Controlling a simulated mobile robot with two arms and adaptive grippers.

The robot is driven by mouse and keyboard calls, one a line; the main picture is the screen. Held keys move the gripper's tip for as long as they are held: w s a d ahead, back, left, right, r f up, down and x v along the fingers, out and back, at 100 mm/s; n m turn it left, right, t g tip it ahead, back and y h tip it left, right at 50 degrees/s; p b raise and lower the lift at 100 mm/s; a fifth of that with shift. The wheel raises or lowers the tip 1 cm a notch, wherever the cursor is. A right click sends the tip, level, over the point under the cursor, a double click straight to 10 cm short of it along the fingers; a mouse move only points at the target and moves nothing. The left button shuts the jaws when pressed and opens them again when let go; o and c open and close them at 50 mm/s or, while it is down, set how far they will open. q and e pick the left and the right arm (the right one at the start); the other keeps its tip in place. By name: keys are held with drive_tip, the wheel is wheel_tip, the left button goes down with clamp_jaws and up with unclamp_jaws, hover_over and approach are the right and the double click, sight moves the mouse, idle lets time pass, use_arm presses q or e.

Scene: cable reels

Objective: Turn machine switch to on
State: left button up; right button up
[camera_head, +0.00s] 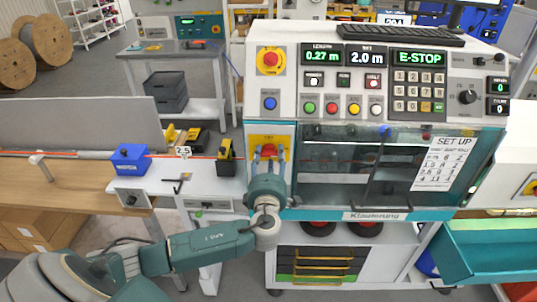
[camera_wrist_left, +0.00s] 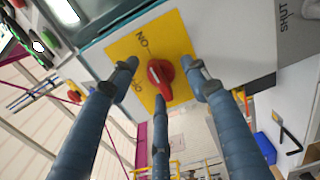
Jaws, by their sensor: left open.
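The machine switch is a red rotary knob (camera_wrist_left: 160,76) on a yellow plate (camera_wrist_left: 168,35) marked ON and another word partly covered by a finger. In the left wrist view the knob sits among the blue-grey fingers of my left gripper (camera_wrist_left: 162,85), which is open around it. I cannot tell whether the fingers touch it. In the head view the gripper (camera_head: 268,155) is in front of the yellow plate (camera_head: 266,141) on the machine's left front panel and hides most of the knob. My right gripper is in neither view.
Above the switch are a blue button (camera_head: 270,102) and a red emergency stop (camera_head: 270,60). The display (camera_head: 418,58) reads E-STOP. A clear window (camera_head: 340,160) lies right of the gripper. A wooden bench (camera_head: 75,187) with a blue box (camera_head: 130,158) lies to the left.

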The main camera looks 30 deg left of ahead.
use_arm(q)
drive_tip(key=v, duration=0.7)
idle(0.4)
drive_tip(key=shift+d, duration=0.1)
